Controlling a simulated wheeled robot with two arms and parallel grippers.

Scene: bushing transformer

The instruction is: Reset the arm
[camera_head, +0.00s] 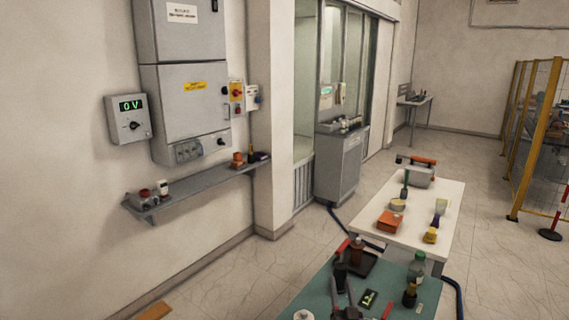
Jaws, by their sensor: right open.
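My left gripper is not in view.
The green table holds a dark tray (384,268), a green bottle (416,267) and a small meter (369,299) near the gripper. A white table (440,205) stands behind. Wall cabinets and a shelf (198,186) are at left; a yellow-framed fence (530,130) is at right.

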